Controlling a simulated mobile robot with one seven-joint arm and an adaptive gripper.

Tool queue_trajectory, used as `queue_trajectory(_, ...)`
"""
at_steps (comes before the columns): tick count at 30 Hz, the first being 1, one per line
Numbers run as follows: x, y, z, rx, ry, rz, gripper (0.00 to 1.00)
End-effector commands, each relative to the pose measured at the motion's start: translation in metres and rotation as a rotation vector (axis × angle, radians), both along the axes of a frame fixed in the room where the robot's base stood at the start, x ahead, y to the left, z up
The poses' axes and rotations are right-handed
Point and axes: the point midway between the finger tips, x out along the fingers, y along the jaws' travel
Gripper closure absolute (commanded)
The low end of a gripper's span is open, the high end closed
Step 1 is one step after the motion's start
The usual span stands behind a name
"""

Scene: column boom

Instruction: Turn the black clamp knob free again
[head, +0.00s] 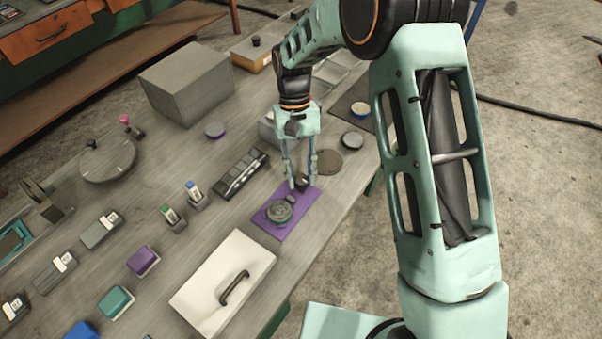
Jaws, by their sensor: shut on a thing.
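My gripper (302,184) reaches down over the work table, right of the middle. Its two fingers are shut around a small black clamp knob (303,180) at the far end of a purple plate (270,232). The fingertips partly hide the knob. A round grey-green piece (280,210) sits on the purple plate just in front of the knob. I cannot tell how tight the knob is.
A white lidded box (203,291) with a dark handle stands in front of the purple plate. A black slotted rack (241,174) lies to the left. A brown disc (328,161) lies right of the gripper. A large grey box (188,82) stands farther back.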

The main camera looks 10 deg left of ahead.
Motion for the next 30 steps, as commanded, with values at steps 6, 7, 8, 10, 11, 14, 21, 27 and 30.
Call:
queue_trajectory(6,0.000,0.000,0.000,0.001,0.000,0.002,0.97)
queue_trajectory(7,0.000,0.000,0.000,0.001,0.000,0.002,0.72)
queue_trajectory(8,0.000,0.000,0.000,0.001,0.000,0.002,0.69)
queue_trajectory(10,0.000,0.000,0.000,0.001,0.000,0.002,0.61)
queue_trajectory(11,0.000,0.000,0.000,0.001,0.000,0.002,0.58)
queue_trajectory(14,0.000,0.000,0.000,0.000,0.000,0.001,0.56)
queue_trajectory(21,0.001,0.001,0.002,0.000,-0.001,0.000,0.56)
queue_trajectory(27,0.011,0.005,0.027,0.002,-0.003,0.000,0.56)
queue_trajectory(30,0.019,0.008,0.048,0.003,-0.004,0.000,0.56)
